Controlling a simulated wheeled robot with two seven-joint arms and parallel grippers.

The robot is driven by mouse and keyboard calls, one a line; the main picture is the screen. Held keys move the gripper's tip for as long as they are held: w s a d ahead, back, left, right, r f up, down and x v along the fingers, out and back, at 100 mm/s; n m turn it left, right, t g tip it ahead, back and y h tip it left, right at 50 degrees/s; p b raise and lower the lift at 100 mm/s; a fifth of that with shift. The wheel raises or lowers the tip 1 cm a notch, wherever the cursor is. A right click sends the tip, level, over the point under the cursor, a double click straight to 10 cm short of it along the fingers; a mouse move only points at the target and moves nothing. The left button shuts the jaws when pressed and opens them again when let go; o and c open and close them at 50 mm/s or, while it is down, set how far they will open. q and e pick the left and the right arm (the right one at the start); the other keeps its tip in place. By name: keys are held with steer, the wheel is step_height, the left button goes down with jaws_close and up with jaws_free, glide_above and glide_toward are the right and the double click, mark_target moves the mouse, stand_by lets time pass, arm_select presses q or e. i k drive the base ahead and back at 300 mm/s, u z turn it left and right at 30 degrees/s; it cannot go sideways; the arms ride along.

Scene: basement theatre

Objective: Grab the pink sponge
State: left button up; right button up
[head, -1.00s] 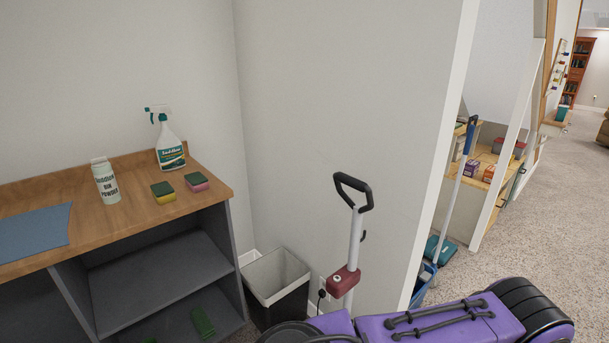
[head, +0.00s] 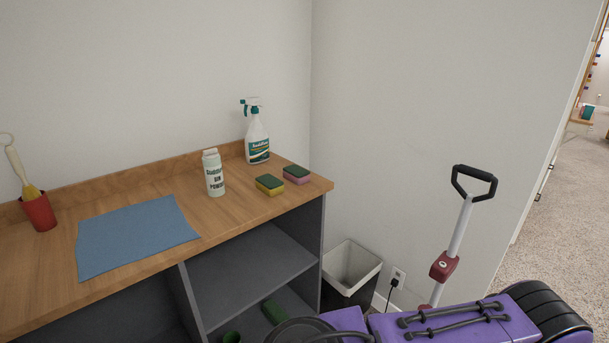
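The pink sponge (head: 298,177) lies on the wooden counter top (head: 140,193) near its right end. It has a dark green upper face and pink sides. A similar sponge with yellow sides (head: 270,187) lies just left of it, with a small gap between them. Neither of my grippers shows in the head view. A purple and black link of my own body is at the bottom right, well apart from the sponge.
A spray bottle (head: 257,138) stands behind the sponges, and a white powder bottle (head: 214,174) stands to their left. A blue cloth (head: 135,236) and red cup (head: 39,211) are further left. A bin (head: 350,272) and an upright handle (head: 461,225) stand right of the counter.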

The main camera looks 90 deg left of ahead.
mark_target(298, 175)
steer(key=z, duration=0.05)
steer(key=k, duration=0.15)
steer(key=u, duration=1.45)
